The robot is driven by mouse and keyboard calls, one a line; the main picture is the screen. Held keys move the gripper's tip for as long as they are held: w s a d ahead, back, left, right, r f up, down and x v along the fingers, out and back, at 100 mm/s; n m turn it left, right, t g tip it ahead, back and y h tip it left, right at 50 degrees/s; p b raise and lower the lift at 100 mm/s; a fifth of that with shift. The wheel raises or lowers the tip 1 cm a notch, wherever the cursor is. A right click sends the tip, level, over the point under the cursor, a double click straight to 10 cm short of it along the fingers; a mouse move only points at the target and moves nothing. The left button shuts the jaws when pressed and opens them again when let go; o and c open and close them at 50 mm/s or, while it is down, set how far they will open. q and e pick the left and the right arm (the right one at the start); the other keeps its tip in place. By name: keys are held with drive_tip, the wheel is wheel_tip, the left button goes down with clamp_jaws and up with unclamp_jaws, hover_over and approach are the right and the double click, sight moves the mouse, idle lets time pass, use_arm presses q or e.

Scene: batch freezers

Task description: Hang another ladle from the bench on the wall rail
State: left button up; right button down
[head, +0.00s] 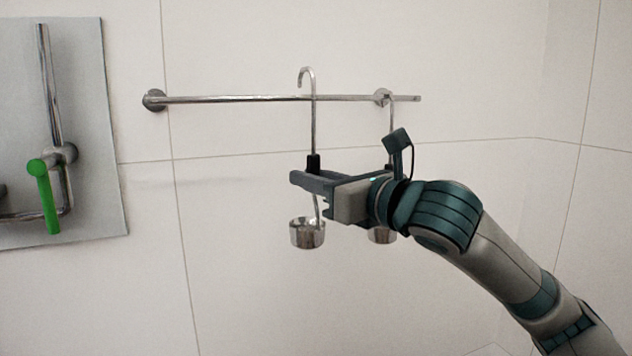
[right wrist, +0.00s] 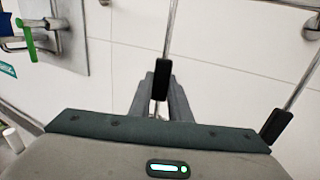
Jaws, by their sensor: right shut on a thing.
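My right gripper (head: 308,183) is shut on a steel ladle (head: 313,130) at the black grip of its handle. The ladle is upright, with its cup (head: 307,234) below the fingers. Its hook stands above the wall rail (head: 240,99), and the hook's tip ends a little above the bar in the picture. I cannot tell the depth between hook and rail. In the right wrist view the black grip (right wrist: 161,80) is between the fingers. A second ladle (head: 391,125) hangs at the rail's right end, partly hidden behind my gripper. My left gripper is not in view.
A grey panel (head: 85,150) with steel pipes and a green-handled valve (head: 45,195) is on the wall at left. The second ladle's black grip (right wrist: 277,127) is close to the right of my gripper. The rail's left stretch is bare. The bench is not visible.

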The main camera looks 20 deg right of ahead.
drive_tip(key=shift+w, duration=1.4)
drive_tip(key=shift+w+f, duration=0.15)
drive_tip(key=shift+f, duration=0.1)
drive_tip(key=shift+f+b, duration=0.8)
drive_tip(key=shift+f, duration=0.35)
drive_tip(key=c, duration=1.6)
unclamp_jaws()
drive_tip(key=shift+o, duration=0.2)
drive_tip(key=shift+f, duration=0.1)
drive_tip(key=shift+s, duration=0.2)
